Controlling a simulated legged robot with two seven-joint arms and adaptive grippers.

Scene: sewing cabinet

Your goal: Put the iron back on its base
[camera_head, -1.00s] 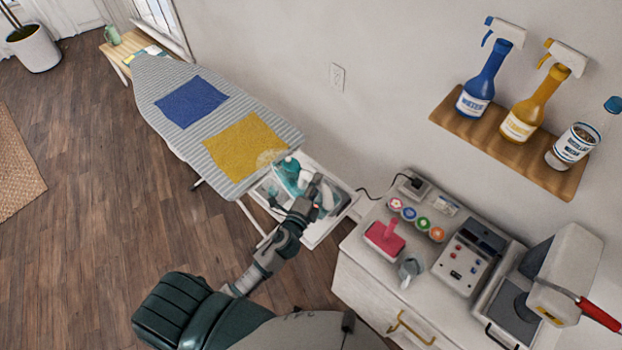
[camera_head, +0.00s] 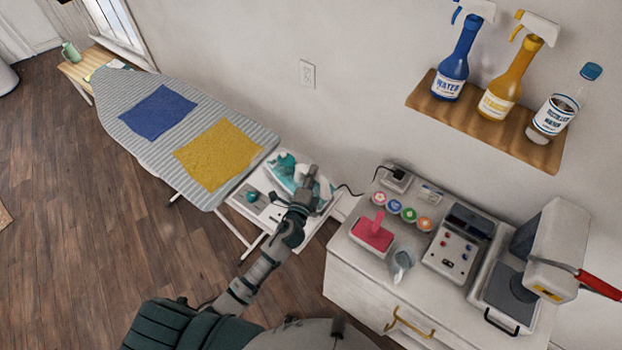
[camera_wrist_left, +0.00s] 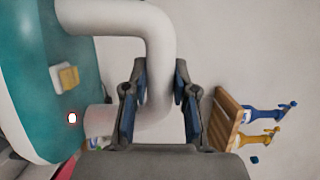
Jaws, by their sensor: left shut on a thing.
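The teal-and-white iron (camera_head: 283,170) is over the white stand at the end of the ironing board. It also fills the left of the left wrist view (camera_wrist_left: 35,90). My left gripper (camera_head: 311,183) is shut on its pale handle, which passes between the fingers in the left wrist view (camera_wrist_left: 158,95). The white stand (camera_head: 240,205), with a grey panel and a teal knob (camera_head: 252,196), shows left of my arm. I cannot tell whether the iron touches it; my arm hides part of both. My right gripper is not in view.
The striped ironing board (camera_head: 200,195) holds a blue cloth (camera_head: 157,112) and a yellow cloth (camera_head: 218,153). A dark cord (camera_head: 352,192) runs towards the cabinet (camera_head: 360,290), whose top is crowded. A wall shelf (camera_head: 470,125) with bottles hangs above it.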

